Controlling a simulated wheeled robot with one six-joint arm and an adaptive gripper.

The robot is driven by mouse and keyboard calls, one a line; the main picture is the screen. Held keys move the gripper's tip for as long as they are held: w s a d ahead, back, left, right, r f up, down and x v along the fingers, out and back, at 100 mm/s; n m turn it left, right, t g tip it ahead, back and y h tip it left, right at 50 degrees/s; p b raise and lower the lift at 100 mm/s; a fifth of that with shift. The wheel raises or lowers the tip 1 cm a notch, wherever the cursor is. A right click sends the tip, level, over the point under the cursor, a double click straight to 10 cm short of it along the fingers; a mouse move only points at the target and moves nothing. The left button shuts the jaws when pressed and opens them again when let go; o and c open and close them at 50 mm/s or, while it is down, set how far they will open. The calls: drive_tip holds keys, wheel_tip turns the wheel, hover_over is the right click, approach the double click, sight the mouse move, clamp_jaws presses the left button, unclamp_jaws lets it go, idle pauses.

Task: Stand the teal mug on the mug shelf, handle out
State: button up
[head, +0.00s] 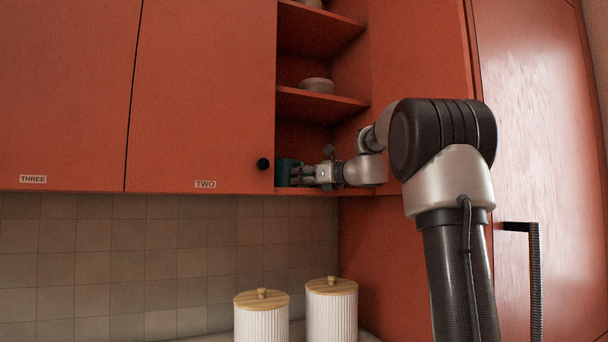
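The teal mug (283,173) is in the lowest compartment of the open shelving, close to the left side by door TWO. It looks upright, and I cannot make out its handle. My gripper (298,174) reaches in from the right, with its fingers at the mug's right side and overlapping it in the picture. The view is too small to tell whether the fingers are closed on the mug or only beside it. I cannot tell whether the mug's base touches the shelf floor (345,191).
Above are a middle shelf (320,104) with a pale bowl (318,86) and a top shelf (318,28). Closed door TWO (200,90) with a black knob (263,164) borders the left. Two white canisters with wooden lids (262,315) (332,310) stand below on the counter.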

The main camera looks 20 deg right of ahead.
drive_tip(key=shift+s+r, duration=0.25)
drive_tip(key=shift+s, duration=0.05)
drive_tip(key=v, duration=1.2)
drive_tip(key=s+a+f+n+g+h, duration=0.1)
drive_tip(key=s+a+f+n+g, duration=0.3)
drive_tip(key=s+a+f+n, duration=0.45)
drive_tip(key=s+a+f+n+g+h, duration=0.1)
drive_tip(key=s+a+f+n+g, duration=0.35)
drive_tip(key=f, duration=0.65)
drive_tip(key=s+d+f+n+g+h, duration=0.1)
drive_tip(key=s+d+f+n+h, duration=0.1)
drive_tip(key=s+f+n, duration=0.6)
drive_tip(key=s+d+f+n+g+h, duration=0.2)
drive_tip(key=s+f+n+h, duration=0.1)
drive_tip(key=s+f+n, duration=0.5)
drive_tip(key=s+n, duration=0.2)
drive_tip(key=shift+s+d, duration=0.35)
drive_tip(key=shift+g, duration=0.25)
